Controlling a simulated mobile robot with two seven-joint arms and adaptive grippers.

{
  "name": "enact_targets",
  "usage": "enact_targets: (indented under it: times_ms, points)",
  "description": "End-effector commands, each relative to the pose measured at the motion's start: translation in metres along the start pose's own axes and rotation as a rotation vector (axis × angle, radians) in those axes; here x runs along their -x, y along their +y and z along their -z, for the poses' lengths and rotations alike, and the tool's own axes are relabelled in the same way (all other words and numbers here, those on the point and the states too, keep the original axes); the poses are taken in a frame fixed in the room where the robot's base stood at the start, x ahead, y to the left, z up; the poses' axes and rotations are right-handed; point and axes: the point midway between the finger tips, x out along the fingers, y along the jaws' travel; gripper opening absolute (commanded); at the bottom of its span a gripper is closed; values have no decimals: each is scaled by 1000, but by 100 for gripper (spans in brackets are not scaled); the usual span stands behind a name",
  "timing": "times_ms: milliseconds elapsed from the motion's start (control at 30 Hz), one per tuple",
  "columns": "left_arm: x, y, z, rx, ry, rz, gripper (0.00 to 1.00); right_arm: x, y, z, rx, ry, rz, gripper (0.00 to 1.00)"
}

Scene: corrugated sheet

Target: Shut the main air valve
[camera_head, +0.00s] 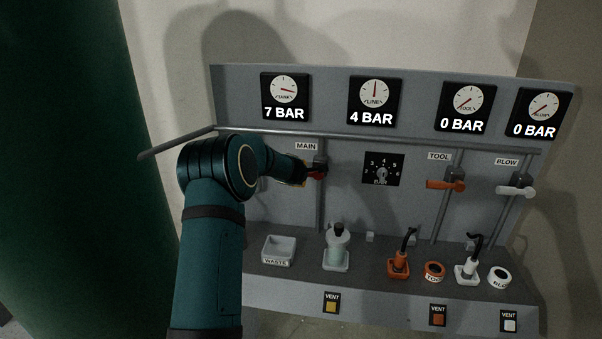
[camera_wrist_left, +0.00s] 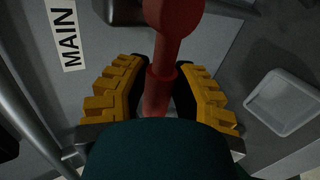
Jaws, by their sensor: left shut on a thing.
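The main air valve's red handle (camera_head: 318,175) sits on a vertical pipe under the MAIN label (camera_head: 306,146), on the left of the grey panel. In the left wrist view the red handle (camera_wrist_left: 174,22) runs down between the yellow finger pads. My left gripper (camera_head: 302,173) is shut on this handle, coming from the left. It also shows in the left wrist view (camera_wrist_left: 160,95). The gripper and arm hide much of the handle in the head view, so its exact angle is hard to tell. My right gripper is not in view.
The tank gauge (camera_head: 285,97) reads 7 bar and the line gauge (camera_head: 375,101) 4 bar; the tool and blow gauges read 0. An orange tool valve handle (camera_head: 446,185) and white blow handle (camera_head: 516,190) are right. A waste tray (camera_head: 279,250) and bottle (camera_head: 337,245) stand below.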

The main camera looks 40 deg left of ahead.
Motion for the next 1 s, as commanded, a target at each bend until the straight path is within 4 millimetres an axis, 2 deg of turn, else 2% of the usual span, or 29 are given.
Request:
enact_targets:
  times_ms: [200, 700, 733, 800, 1000]
  points:
    - [3, 6, 0, -48, 33, -5, 0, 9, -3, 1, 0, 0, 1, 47]
    - [3, 6, 0, -60, 41, -5, 0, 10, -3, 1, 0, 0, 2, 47]
    - [3, 6, 0, -60, 41, -5, 38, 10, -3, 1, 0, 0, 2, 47]
    - [3, 6, 0, -60, 41, -5, 58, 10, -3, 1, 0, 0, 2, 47]
    - [2, 5, 0, -59, 40, -2, 58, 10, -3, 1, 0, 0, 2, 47]
